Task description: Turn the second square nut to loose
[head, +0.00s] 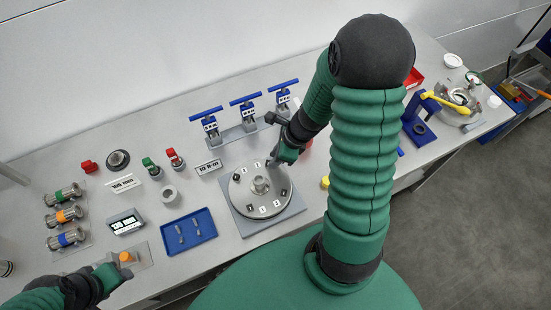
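A round grey flange (247,203) with numbered white labels and a raised centre hub (260,185) lies on a square grey plate in the middle of the bench. Small dark fittings sit around its rim; I cannot tell which is the second square nut. My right gripper (274,170) points down at the flange's back right edge, its fingertips at or just above the rim. Whether it touches or holds a nut is too small to tell. My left gripper (118,268) is at the lower left, beside an orange knob (126,257) on a grey plate.
A blue tray (205,238) with two small metal pieces lies left of the flange. Blue-handled valves (245,112) stand behind it. Coloured cylinders (68,215) lie far left. A blue stand (419,127) and yellow-handled tool (445,103) are at right. My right arm hides part of the bench.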

